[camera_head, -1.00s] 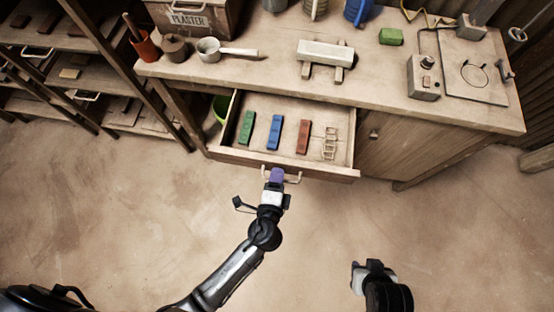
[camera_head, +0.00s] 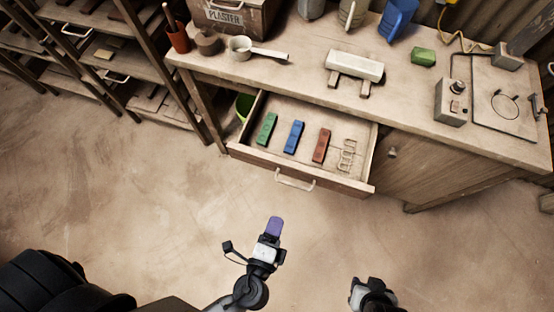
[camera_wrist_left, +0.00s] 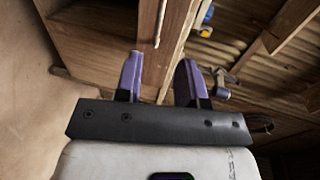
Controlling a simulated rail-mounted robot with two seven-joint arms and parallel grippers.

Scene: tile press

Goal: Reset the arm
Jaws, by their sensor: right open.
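My left gripper (camera_head: 274,228), with purple fingers, is over the floor in front of the open drawer, apart from the drawer's pale handle (camera_head: 295,180). In the left wrist view its two fingers (camera_wrist_left: 158,80) stand apart with nothing held between them, and wooden furniture shows beyond. My right gripper (camera_head: 371,288) is open at the bottom of the head view, over the floor, with its tips only partly clear. The drawer (camera_head: 300,166) is pulled out of the workbench.
The drawer holds a green block (camera_head: 266,128), a blue block (camera_head: 293,136), a red block (camera_head: 321,145) and a pale rack-like piece (camera_head: 347,154). The bench (camera_head: 300,72) carries a pan, a press and other items. Shelves (camera_head: 95,70) stand at left. The floor is clear.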

